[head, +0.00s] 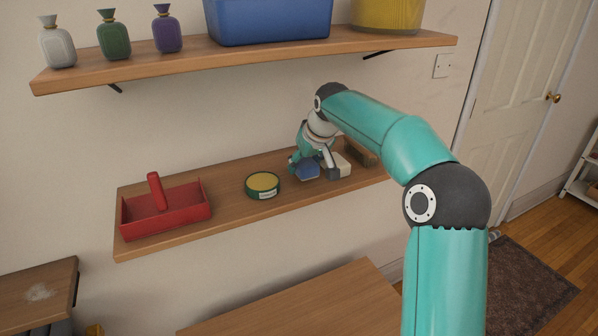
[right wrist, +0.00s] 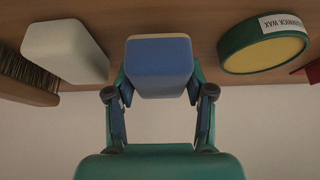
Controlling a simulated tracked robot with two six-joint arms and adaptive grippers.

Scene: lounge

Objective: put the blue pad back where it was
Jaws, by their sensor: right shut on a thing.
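The blue pad (head: 308,172) is at the lower shelf, between the green wax tin (head: 262,186) on its left and a white block (head: 343,168) on its right. My right gripper (head: 313,167) is shut on the pad, one finger on each side. In the right wrist view the blue pad (right wrist: 160,70) sits between the fingers, with a thin pale layer along its far edge. I cannot tell whether the pad touches the shelf. My left gripper is not in view.
The lower shelf (head: 225,203) also holds a red open caddy (head: 185,214) at the left and a brush (right wrist: 25,80) beyond the white block. The upper shelf (head: 250,52) above carries three bottles, a blue bin (head: 268,22) and a yellow container (head: 387,14).

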